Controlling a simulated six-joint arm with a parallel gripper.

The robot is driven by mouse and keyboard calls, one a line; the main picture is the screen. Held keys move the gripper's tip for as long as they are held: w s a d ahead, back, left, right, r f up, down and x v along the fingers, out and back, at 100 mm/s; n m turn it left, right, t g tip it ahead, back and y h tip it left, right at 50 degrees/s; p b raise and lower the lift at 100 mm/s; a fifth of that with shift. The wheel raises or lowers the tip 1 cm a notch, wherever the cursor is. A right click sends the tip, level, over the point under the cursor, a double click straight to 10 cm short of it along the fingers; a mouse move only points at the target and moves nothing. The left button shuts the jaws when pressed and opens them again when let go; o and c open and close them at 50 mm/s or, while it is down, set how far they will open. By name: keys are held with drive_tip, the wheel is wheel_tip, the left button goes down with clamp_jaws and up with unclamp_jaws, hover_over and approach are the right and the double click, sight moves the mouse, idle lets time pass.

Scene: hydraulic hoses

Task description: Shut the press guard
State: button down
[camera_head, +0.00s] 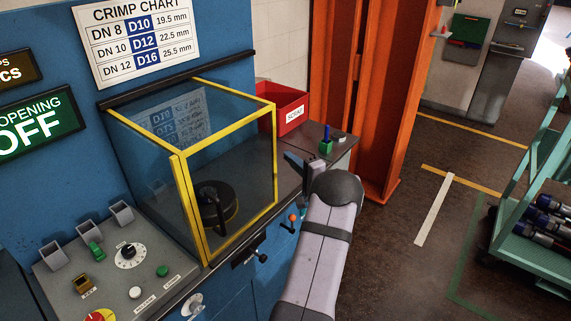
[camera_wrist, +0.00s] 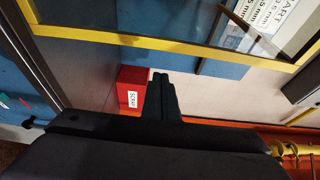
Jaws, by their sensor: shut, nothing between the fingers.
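The press guard (camera_head: 276,150) is a clear-panelled box with a yellow frame on the blue press. A black round tool (camera_head: 215,205) shows through its panels. The guard's front frame looks close to its side frame at the left corner; I cannot tell whether it is fully shut. In the wrist view a yellow guard bar (camera_wrist: 150,41) crosses above my gripper (camera_wrist: 160,76). My gripper's dark fingers are together and empty, apart from the bar in the picture.
A red scrap bin (camera_head: 290,108) stands behind the guard's right side, and also shows beside my fingers in the wrist view (camera_wrist: 131,90). A control panel (camera_head: 125,262) is at front left. An orange post (camera_head: 402,100) rises at the right. Open floor lies beyond, before a green cart (camera_head: 540,258).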

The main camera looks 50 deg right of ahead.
drive_tip(key=b+v, duration=0.3)
drive_tip(key=v, duration=0.7)
drive_tip(key=shift+r, duration=0.1)
